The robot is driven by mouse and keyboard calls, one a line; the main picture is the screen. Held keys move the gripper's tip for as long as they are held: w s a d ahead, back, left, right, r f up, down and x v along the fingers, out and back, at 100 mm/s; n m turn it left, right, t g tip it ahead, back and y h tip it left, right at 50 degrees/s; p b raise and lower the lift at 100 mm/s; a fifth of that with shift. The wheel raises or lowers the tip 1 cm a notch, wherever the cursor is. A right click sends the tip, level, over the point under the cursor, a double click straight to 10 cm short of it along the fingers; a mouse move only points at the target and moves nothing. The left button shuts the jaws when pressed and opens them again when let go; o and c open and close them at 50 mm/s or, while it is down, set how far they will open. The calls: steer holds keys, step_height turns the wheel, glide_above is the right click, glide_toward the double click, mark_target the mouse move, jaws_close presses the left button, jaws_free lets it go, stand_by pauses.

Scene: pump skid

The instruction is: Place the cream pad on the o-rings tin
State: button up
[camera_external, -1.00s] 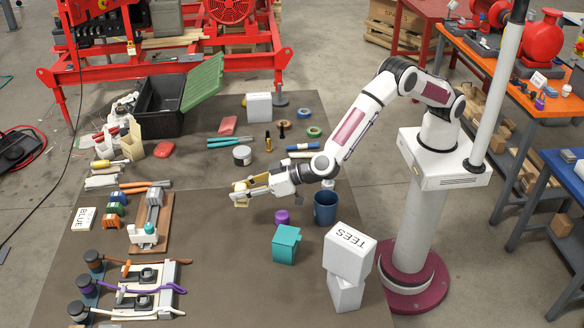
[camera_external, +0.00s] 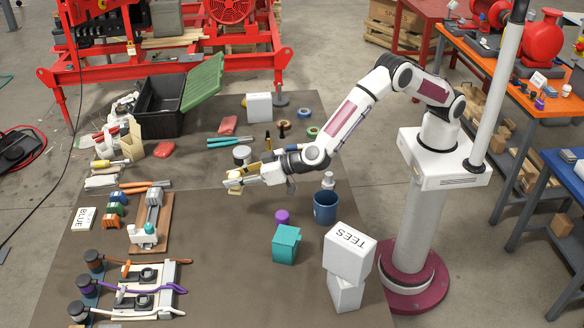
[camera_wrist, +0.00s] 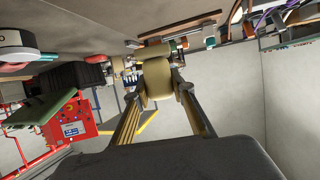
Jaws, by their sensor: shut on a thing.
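The cream pad (camera_external: 236,173) is between the fingertips of my gripper (camera_external: 235,181), above the brown mat. In the wrist view the pad (camera_wrist: 157,82) shows as a rounded cream block, with the finger of my gripper (camera_wrist: 157,90) on each side of it. The o-rings tin appears to be the small round grey tin with a pale lid (camera_external: 242,152), standing on the mat just behind my gripper in the external view. My gripper partly overlaps the area in front of the tin. The tin's label is not readable.
Teal-handled tools (camera_external: 232,141) and a red block (camera_external: 228,125) lie beyond the tin. A blue cup (camera_external: 325,207), a purple cap (camera_external: 282,216) and a teal box (camera_external: 286,244) stand nearer. The mat's middle is clear.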

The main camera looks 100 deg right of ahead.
steer(key=w+d+r, duration=0.1)
steer(key=d+r, duration=0.2)
steer(key=d, duration=0.7)
steer(key=w+d+r, duration=0.1)
steer(key=d+r, duration=0.2)
steer(key=d, duration=0.8)
steer(key=w+d+r, duration=0.1)
steer(key=d+r, duration=0.3)
steer(key=d, duration=0.6)
steer(key=s+a+f+n+y, duration=0.1)
steer(key=s+f+n+y, duration=0.1)
steer(key=s+f+y, duration=0.1)
step_height(320, 180, down, 2)
steer(key=shift+s+a+f+n+t, duration=0.3)
steer(key=shift+s+a+n, duration=0.1)
steer(key=shift+s, duration=0.5)
steer(key=shift+f, duration=0.1)
steer(key=shift+f, duration=3)
steer(key=shift+f, duration=0.1)
